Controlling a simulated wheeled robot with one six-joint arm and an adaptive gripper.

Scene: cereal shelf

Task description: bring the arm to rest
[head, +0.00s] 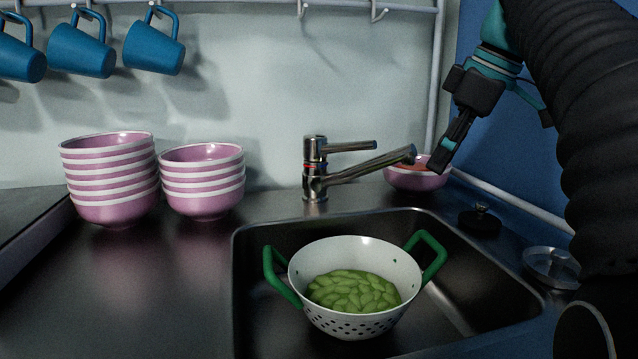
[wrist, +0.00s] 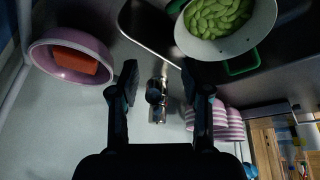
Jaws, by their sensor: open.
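My gripper (head: 449,152) is in the air at the right, in front of the back right corner and near the end of the tap. In the wrist view my gripper (wrist: 158,78) shows two fingers spread apart with nothing held between them. The arm runs down the right side of the head view.
A white colander (head: 350,250) with green handles holds green pods (head: 355,291) in the sink (head: 480,300). A metal tap (head: 314,170) stands behind. A pink bowl (wrist: 60,50) holds an orange-red block (wrist: 75,65). Bowl stacks (head: 108,178) stand left; blue mugs (head: 153,45) hang above.

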